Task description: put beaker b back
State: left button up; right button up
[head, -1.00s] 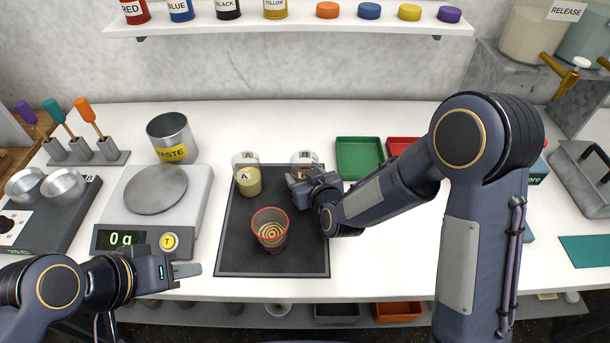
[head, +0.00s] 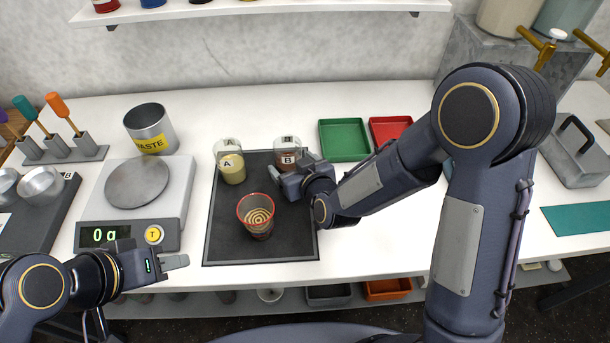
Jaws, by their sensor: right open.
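Beaker B (head: 287,158), holding a dark red-brown content, stands at the back right of the black mat (head: 228,249). My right gripper (head: 288,178) is open right in front of it; whether its fingers touch the beaker I cannot tell. Beaker A (head: 231,168), with a pale yellow content, stands to its left at the back of the mat. A red-rimmed cup (head: 257,214) with a ringed, striped content stands on the middle of the mat. My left gripper (head: 176,262) is over the front left table edge, away from everything; its finger gap is not clear.
A scale (head: 170,200) reading 0 g and a waste can (head: 150,130) are at left. A green tray (head: 343,141) and a red tray (head: 388,130) lie behind my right arm. The shelf (head: 270,12) hangs above.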

jog(key=v, duration=0.8)
jog(key=shift+s+r, duration=0.1)
jog(key=shift+s, duration=0.2)
jog(key=s+d+r+m+g, duration=0.4)
jog(key=s+d, duration=0.3)
jog(key=d, duration=0.4)
jog(key=s+d+m+g, duration=0.1)
jog(key=s+d, duration=0.1)
jog(key=s, duration=0.4)
jog(key=s+d+r+m+g+h, duration=0.1)
jog(key=s+d, duration=0.2)
jog(key=s, duration=0.3)
jog(key=shift+s+d+g, duration=0.25)
jog(key=shift+s+g, duration=0.1)
jog(key=shift+g, duration=0.05)
